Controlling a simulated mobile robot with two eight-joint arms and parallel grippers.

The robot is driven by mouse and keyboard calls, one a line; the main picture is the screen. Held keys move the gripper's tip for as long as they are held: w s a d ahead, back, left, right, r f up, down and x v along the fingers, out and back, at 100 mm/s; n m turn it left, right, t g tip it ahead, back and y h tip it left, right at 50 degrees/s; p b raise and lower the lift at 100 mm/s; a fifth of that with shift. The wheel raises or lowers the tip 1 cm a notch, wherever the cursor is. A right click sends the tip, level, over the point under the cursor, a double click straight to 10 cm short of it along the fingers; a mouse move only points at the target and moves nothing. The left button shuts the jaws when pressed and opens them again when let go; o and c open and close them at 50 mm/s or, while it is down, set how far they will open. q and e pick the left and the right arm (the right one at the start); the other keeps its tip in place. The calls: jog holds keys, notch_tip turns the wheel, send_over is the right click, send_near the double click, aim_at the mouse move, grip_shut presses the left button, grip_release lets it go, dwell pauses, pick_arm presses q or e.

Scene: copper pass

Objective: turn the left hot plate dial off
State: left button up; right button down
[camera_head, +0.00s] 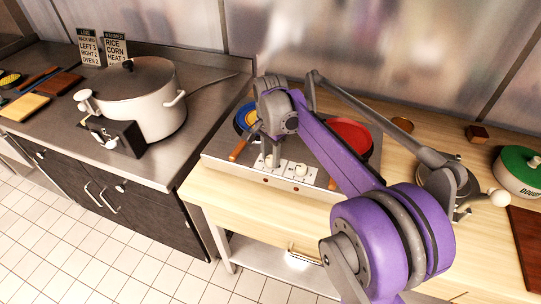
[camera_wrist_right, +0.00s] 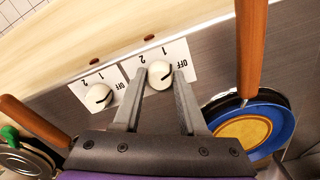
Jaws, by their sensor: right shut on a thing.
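The hot plate (camera_head: 212,152) stands on the wooden counter with two white dials on its front panel. The left dial (camera_wrist_right: 160,73) sits between the fingertips of my right gripper (camera_wrist_right: 162,77) in the wrist view, which sees the panel from the other side. The gripper is shut on this dial. A dark mark shows on the dial, but I cannot tell for sure which label it points to. The right dial (camera_head: 300,169) is free; it also shows in the wrist view (camera_wrist_right: 98,96). In the head view my right gripper (camera_head: 269,150) reaches down over the panel. My left gripper is not in view.
A blue pan (camera_wrist_right: 280,122) with a brown handle (camera_wrist_right: 250,45) lies close beside the gripper. A red pan (camera_head: 350,134) is on the plate's right side. A large white pot (camera_head: 150,105) stands on the steel counter at left. A green-lidded pot (camera_head: 520,170) stands far right.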

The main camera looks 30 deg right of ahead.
aim_at(271, 158)
jog(key=shift+m, duration=2)
jog(key=shift+c, duration=2.3)
grip_release()
notch_tip(271, 158, up, 11)
jog(key=shift+p, duration=0.3)
jog(key=shift+f, duration=0.1)
